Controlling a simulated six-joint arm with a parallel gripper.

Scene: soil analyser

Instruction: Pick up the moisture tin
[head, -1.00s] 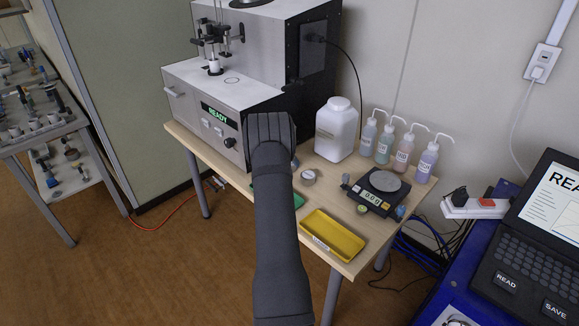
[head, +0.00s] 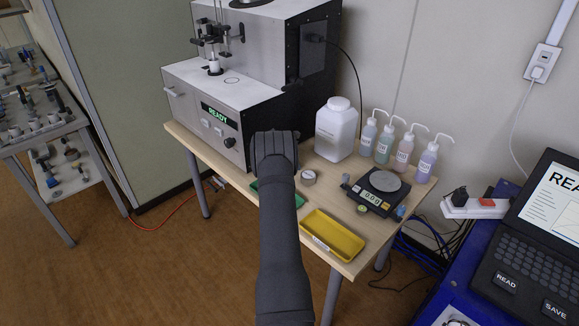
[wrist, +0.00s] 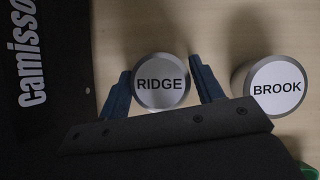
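A round metal tin with a white lid marked RIDGE (wrist: 161,80) stands on the wooden table in the wrist view. My gripper (wrist: 158,68) has its two blue fingers apart, one on each side of this tin. A second tin marked BROOK (wrist: 277,88) stands to the right, outside the fingers. In the head view, one small tin (head: 309,177) shows right of my gripper (head: 274,146); my arm hides the RIDGE tin and the fingertips.
A dark panel marked Camisso (wrist: 40,60), part of the analyser (head: 215,115), stands close on the left. On the table (head: 330,178) are a green tray (head: 298,200), a yellow tray (head: 332,236), a scale (head: 383,190), a white jug (head: 336,130) and several wash bottles (head: 384,142).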

